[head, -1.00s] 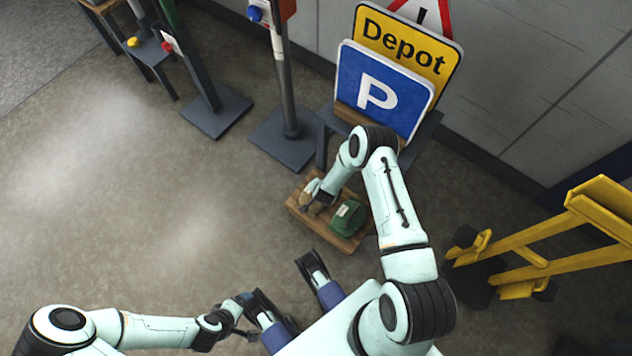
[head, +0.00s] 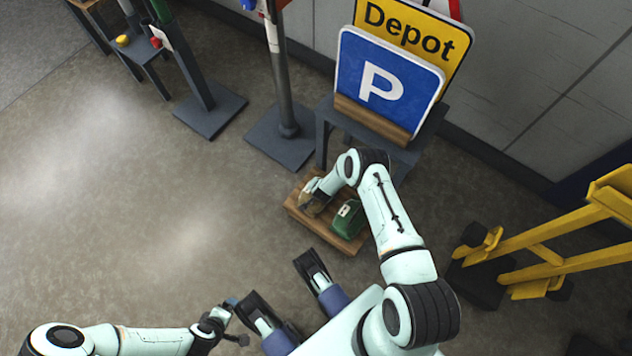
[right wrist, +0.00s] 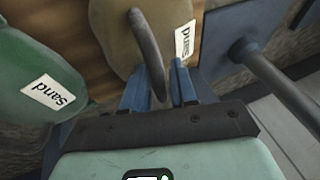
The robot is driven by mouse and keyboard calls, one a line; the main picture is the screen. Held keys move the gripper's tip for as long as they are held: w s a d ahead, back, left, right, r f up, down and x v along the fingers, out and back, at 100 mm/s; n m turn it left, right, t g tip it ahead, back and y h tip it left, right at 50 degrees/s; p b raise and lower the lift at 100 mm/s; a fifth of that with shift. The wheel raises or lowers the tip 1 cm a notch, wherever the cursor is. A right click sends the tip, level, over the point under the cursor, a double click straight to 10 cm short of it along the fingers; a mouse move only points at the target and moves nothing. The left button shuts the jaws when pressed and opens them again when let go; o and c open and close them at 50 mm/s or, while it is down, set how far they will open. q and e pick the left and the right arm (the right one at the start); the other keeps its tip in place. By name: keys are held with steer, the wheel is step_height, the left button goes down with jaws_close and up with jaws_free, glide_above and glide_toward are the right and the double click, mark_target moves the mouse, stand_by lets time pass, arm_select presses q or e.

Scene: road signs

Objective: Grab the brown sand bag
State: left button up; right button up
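The brown sand bag (head: 310,208) lies on the wooden pallet (head: 340,242) in the head view, partly covered by my right wrist. In the right wrist view the brown sand bag (right wrist: 112,38) shows a raised dark handle and a white label. My right gripper (right wrist: 160,75) has its two blue fingers apart, one on each side of the handle. A small gap shows beside the handle, so the fingers do not look closed on it. My left gripper (head: 232,318) is low in the head view, away from the bag, and too small to read.
A green sand bag (head: 348,218) lies beside the brown one; it also shows in the right wrist view (right wrist: 35,75). A dark table (head: 430,125) with the parking and Depot signs stands behind. A yellow barrier (head: 545,265) is at right. Open floor lies left.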

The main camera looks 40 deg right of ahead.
jaws_close()
stand_by(1.4)
